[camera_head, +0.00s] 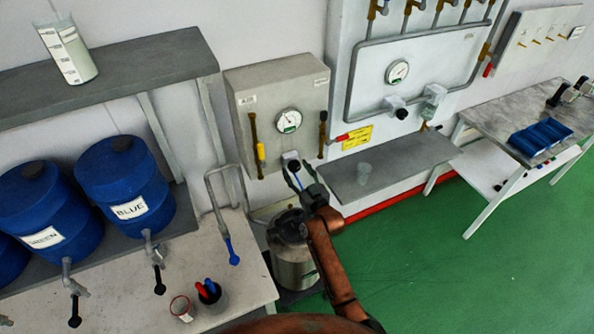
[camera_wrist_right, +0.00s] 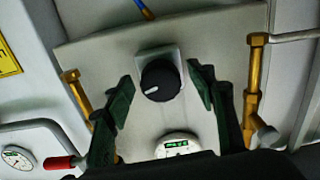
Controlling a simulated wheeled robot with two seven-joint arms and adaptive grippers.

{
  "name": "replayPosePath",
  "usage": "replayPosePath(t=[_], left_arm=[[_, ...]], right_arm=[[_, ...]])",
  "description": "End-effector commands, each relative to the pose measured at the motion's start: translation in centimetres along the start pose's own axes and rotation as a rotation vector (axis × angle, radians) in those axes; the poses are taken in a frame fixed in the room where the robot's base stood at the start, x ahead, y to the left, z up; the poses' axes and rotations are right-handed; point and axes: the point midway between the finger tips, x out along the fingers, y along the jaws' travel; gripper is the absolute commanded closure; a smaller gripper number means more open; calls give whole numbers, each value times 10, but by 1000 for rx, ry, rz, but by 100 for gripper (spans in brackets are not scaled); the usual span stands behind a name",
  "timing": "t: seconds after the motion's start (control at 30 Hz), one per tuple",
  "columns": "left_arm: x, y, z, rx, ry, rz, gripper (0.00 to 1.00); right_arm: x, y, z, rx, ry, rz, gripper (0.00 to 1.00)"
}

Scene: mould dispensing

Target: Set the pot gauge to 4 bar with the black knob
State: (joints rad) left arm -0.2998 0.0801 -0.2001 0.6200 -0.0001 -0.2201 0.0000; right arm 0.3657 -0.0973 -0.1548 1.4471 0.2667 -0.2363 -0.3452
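The black knob (camera_wrist_right: 160,80) sits on a light square plate on the grey control box (camera_head: 245,85), with a white mark at its left edge in the right wrist view. My right gripper (camera_head: 294,174) is at the box's lower front. In its wrist view, its dark fingers (camera_wrist_right: 160,84) are open on either side of the knob, with gaps showing on both sides. The white round pot gauge (camera_head: 289,121) is above the knob plate; its needle is too small to read. It also shows in the wrist view (camera_wrist_right: 178,144), partly hidden. My left gripper is not in view.
A metal pot (camera_head: 293,262) stands below the box. Brass valves with a yellow (camera_head: 261,152) and a red handle (camera_head: 341,138) flank the gauge. Blue barrels (camera_head: 124,181) stand left.

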Motion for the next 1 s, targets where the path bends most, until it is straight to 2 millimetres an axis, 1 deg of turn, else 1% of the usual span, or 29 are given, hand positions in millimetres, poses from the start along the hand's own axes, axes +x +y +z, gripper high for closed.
replayPosePath(t=[0.03,0.07,0.57,0.67,0.77,1.0], left_arm=[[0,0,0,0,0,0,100],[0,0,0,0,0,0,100],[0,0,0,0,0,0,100],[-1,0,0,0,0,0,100],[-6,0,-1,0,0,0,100],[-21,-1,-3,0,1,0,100]], right_arm=[[0,0,0,0,0,0,53],[0,0,0,0,0,0,55],[0,0,0,0,0,0,89],[0,0,0,8,-1,0,90],[0,0,-2,73,-1,0,90],[0,-1,-3,357,0,0,90]])
